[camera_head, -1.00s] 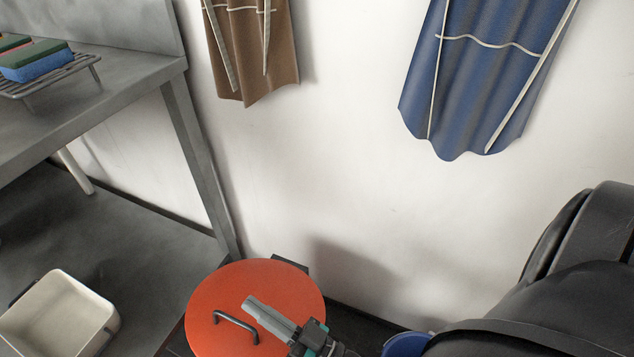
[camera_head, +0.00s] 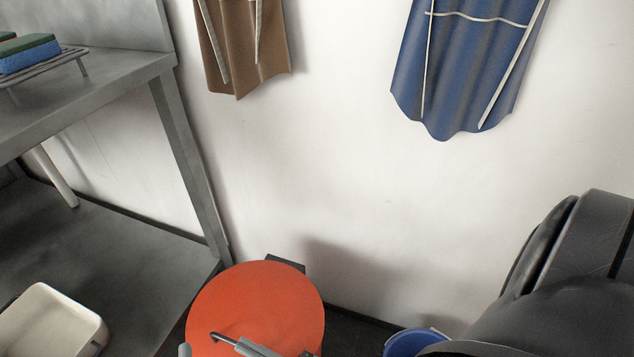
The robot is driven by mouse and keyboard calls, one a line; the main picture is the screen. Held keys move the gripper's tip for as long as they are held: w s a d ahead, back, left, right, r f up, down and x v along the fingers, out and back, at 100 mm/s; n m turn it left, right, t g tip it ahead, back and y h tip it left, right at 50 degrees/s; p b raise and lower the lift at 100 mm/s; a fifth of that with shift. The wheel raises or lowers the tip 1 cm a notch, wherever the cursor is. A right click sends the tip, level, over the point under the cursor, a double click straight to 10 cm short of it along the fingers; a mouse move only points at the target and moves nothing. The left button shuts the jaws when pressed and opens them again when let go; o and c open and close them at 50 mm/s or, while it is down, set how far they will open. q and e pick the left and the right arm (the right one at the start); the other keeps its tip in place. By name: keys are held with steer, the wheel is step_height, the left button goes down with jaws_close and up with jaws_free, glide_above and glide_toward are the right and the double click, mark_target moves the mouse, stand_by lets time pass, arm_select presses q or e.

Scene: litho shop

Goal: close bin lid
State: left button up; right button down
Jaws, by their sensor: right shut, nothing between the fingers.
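The round orange-red bin lid (camera_head: 258,297) is at the bottom middle, its broad face toward me. The lower picture edge cuts it off. A dark bar handle (camera_head: 221,336) stands on its face. The bin body is hidden below the lid, and I cannot tell whether the lid lies fully down on the rim. My right gripper (camera_head: 247,347) is shut and empty at the lower edge, over the lid and close beside the handle. I cannot tell whether it touches either. My left gripper is not in view.
A grey metal bench (camera_head: 110,75) with a lower shelf is at left, holding a cream tub (camera_head: 52,315). A blue bucket (camera_head: 408,343) and a bulky dark object (camera_head: 570,285) are at right. Brown (camera_head: 240,50) and blue (camera_head: 462,65) aprons hang on the white wall.

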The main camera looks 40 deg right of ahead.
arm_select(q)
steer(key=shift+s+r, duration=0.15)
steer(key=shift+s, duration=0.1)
arm_select(e)
steer(key=shift+s+a+f+n, duration=0.1)
steer(key=shift+f+n, duration=0.25)
steer(key=shift+n, duration=0.05)
steer(key=shift+s+f+y, duration=0.15)
steer(key=shift+y, duration=0.15)
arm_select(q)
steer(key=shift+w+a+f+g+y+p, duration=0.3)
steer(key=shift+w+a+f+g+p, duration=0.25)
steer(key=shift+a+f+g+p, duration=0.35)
arm_select(e)
steer(key=s+d, duration=0.6)
steer(key=s, duration=0.5)
steer(key=shift+d+r, duration=0.25)
steer(key=shift+d, duration=0.05)
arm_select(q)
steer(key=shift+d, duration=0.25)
arm_select(e)
steer(key=shift+s, duration=0.1)
